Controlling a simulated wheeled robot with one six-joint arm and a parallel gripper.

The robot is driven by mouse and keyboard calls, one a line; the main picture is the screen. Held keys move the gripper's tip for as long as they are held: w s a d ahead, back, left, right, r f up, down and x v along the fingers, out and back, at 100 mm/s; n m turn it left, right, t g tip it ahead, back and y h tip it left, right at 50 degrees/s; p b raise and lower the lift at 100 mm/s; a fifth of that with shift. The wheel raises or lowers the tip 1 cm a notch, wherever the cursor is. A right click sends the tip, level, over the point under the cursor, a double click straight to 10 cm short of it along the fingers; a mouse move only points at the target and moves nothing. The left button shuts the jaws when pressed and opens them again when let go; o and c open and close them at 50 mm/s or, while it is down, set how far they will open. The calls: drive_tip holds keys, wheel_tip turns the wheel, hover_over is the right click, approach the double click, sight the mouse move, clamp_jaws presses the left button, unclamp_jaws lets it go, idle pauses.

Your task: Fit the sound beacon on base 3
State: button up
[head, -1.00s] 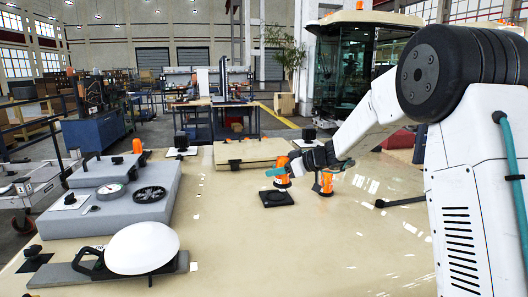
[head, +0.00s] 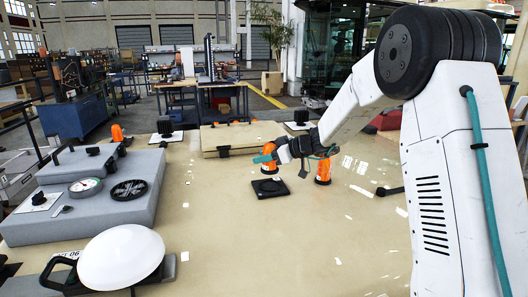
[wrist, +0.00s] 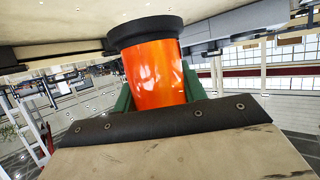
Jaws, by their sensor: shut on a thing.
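My gripper (head: 267,158) is shut on an orange sound beacon (head: 270,164). The wrist view shows the beacon (wrist: 155,75) as a shiny orange cylinder between green fingers, its black collar towards the table, which is at the top of that picture. In the head view the beacon is just behind a black square base (head: 270,187) on the cream surface, which looks empty. Its exact height above the surface cannot be told. No number can be read on this base.
A second orange beacon (head: 323,172) stands close to the right of my gripper. A third (head: 117,133) is behind the grey block (head: 90,185) at left. A white dome (head: 120,255) is at front left. A flat cream panel (head: 243,137) lies behind. The middle front is clear.

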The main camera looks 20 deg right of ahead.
sight(264, 171)
drive_tip(key=shift+f, duration=2.6)
drive_tip(key=shift+s+f, duration=0.1)
drive_tip(key=shift+f, duration=0.15)
drive_tip(key=o, duration=1.2)
drive_tip(key=shift+c, duration=0.2)
